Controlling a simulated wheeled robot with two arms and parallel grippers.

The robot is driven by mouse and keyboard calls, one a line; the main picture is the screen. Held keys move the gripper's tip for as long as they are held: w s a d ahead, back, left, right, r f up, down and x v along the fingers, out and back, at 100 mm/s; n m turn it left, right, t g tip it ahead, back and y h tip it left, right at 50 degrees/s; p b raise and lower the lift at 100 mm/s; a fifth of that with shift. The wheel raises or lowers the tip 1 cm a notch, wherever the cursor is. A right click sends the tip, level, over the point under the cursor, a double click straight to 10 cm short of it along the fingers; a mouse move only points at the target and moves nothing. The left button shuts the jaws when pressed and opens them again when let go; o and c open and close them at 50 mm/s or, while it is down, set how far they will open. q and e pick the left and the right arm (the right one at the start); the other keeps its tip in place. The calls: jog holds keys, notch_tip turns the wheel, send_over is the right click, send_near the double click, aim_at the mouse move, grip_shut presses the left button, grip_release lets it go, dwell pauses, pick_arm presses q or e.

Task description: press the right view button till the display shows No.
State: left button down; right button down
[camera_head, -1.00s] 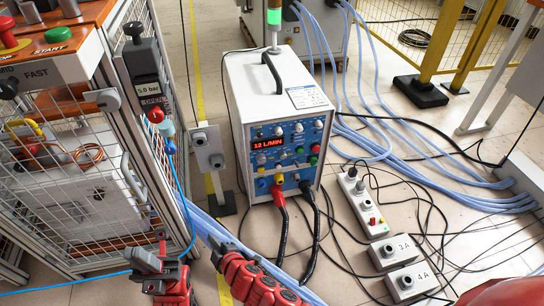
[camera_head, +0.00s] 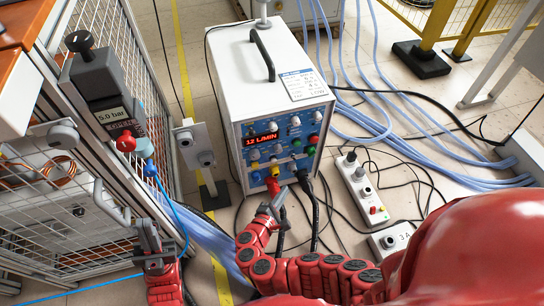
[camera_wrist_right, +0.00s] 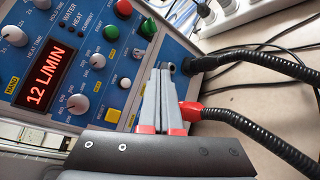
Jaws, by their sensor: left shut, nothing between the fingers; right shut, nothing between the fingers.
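The white induction heater (camera_head: 228,78) stands upright with its blue control panel (camera_head: 305,150) facing me. Its red-lit display (camera_head: 261,138) reads 12 L/MIN, and the display also shows in the right wrist view (camera_wrist_right: 48,82). My right gripper (camera_head: 283,192) is shut and empty, low in front of the panel near the cable plugs. Its closed fingers (camera_wrist_right: 161,72) point at the panel's lower part in the right wrist view; contact is unclear. My left gripper (camera_head: 149,225) is shut and empty, beside the cage.
A red plug cable (camera_wrist_right: 215,115) and a black cable (camera_wrist_right: 250,65) leave the panel close to my right fingers. The wire cage with the pressure unit (camera_head: 98,75) is at left. A power strip (camera_head: 362,190) and loose cables lie on the floor at right.

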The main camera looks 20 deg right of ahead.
aim_at(274, 160)
jog(key=w+b, duration=0.2)
jog(key=w, duration=0.6)
jog(key=shift+w+a, duration=0.25)
jog(key=shift+w, duration=0.15)
jog(key=shift+w+f, duration=0.1)
dwell(1.9)
jog(key=shift+w+d, duration=0.1)
jog(key=shift+w, duration=0.2)
